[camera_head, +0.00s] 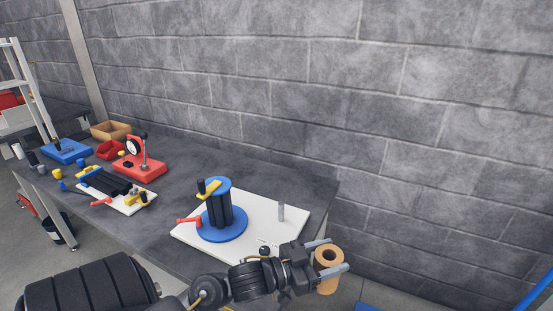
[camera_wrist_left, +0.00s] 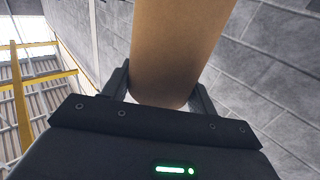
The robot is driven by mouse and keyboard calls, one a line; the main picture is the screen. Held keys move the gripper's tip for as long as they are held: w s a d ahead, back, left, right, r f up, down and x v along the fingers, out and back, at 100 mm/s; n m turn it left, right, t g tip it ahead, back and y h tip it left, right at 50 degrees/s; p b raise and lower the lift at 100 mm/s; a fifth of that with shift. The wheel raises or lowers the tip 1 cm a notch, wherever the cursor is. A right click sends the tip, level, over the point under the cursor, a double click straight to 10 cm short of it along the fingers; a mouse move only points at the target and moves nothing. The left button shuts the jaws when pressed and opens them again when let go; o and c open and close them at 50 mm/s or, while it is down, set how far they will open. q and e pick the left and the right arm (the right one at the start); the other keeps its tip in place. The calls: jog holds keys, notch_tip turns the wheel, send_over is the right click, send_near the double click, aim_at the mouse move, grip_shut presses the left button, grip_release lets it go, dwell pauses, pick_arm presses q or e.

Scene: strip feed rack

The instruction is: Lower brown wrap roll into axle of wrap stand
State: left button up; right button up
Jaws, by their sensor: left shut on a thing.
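The brown wrap roll (camera_head: 328,259) is held upright in my left gripper (camera_head: 332,258), one finger on each side of it. In the left wrist view the roll (camera_wrist_left: 178,45) fills the space between the two fingers (camera_wrist_left: 160,90). The roll is in front of and to the right of the white board (camera_head: 262,200), beyond the table's near edge in the picture. The wrap stand's grey axle (camera_head: 281,212) stands upright and bare on the right part of the board. The roll is apart from the axle. My right gripper is not in view.
A blue spool with black posts (camera_head: 220,212) and a red handle (camera_head: 190,220) stands on the board, left of the axle. A red block with a dial gauge (camera_head: 140,167), black strips and bins are further left on the dark table (camera_head: 190,155). A block wall rises behind.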

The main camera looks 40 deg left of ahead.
pick_arm(q)
jog(key=w+a+r+n+y+p, duration=0.1)
jog(key=w+a+r+n+y, duration=0.2)
jog(key=a, duration=0.6)
jog(key=w+a+r+n+y+p, duration=0.2)
jog(key=w+a+y, duration=0.4)
jog(key=a, duration=0.3)
jog(key=w+a+r+n+t+y+p, duration=0.1)
jog(key=w+a+r+n+y, duration=0.3)
jog(key=a, duration=0.5)
jog(key=shift+w+a+y, duration=0.2)
jog(key=shift+a+y, duration=0.05)
jog(key=shift+y, duration=0.15)
jog(key=shift+r+p, duration=0.1)
jog(key=shift+p, duration=0.25)
notch_tip(320, 180, down, 6)
jog(key=b, duration=0.3)
jog(key=shift+f, duration=0.45)
